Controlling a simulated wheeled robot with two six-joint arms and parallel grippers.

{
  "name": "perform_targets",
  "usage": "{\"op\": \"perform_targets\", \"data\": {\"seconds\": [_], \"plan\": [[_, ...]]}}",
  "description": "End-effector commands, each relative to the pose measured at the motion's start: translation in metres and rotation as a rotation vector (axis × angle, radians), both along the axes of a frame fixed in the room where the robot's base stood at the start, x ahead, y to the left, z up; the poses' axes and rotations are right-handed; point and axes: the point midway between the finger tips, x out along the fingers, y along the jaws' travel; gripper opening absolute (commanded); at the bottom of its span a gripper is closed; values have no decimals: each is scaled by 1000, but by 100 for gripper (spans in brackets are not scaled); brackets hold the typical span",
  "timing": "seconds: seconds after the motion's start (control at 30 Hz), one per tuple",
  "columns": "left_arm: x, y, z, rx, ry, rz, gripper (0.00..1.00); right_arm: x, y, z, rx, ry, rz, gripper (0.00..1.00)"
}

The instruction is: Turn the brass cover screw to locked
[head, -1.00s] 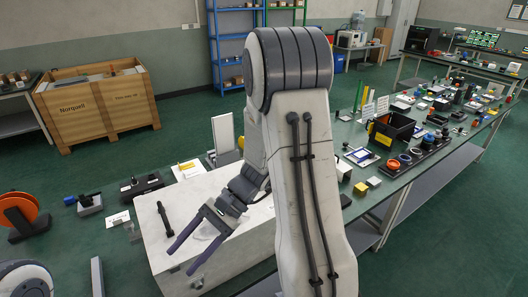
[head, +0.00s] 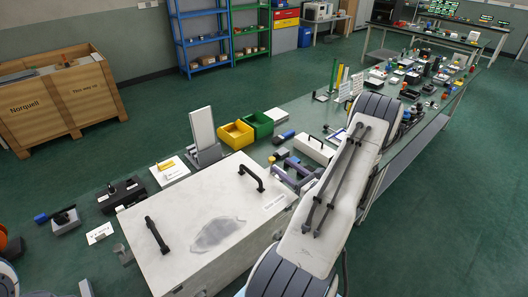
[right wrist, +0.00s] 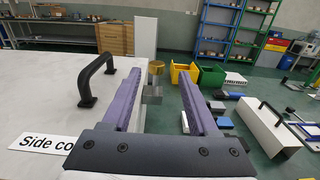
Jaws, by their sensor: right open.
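The brass screw (right wrist: 157,68) is a short brass-coloured cylinder at the right edge of the white cover box, above a grey metal block (right wrist: 152,94). In the right wrist view it shows between the open fingers, near their tips; I cannot tell whether they touch it. My right gripper (right wrist: 161,76) has purple fingers, open and empty. In the head view the right gripper (head: 281,170) is beside the far right corner of the white box (head: 150,205). The screw's locked or unlocked marking cannot be read. My left gripper is out of view.
The box has two black handles (head: 157,236) (head: 251,177) and a label partly reading "Side co" (right wrist: 46,143). Yellow (head: 236,135) and green (head: 258,124) bins stand behind. A smaller white handled case (right wrist: 268,130) is to the right.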

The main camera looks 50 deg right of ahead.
Motion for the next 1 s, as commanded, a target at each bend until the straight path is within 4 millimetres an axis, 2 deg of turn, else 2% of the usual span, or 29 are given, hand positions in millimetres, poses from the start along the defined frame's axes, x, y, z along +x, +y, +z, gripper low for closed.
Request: {"op": "perform_targets", "data": {"seconds": [0.2, 0.4, 0.6, 0.87, 0.9, 0.97, 1.0], "plan": [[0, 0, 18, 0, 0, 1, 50, 45, 0, 4, -1, 0, 14, 60], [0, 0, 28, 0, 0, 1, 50, 76, -4, 3, -1, 0, 11, 60], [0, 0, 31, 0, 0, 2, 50, 90, -8, 1, 0, -1, 6, 60], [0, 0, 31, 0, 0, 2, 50, 90, -9, 1, 0, 0, 4, 60], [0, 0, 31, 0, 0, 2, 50, 90, -9, 1, 0, 0, 4, 52], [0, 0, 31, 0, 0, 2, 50, 90, -9, 1, 0, 0, 4, 29], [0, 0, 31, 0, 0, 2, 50, 90, -9, 1, 0, 0, 4, 14]]}}
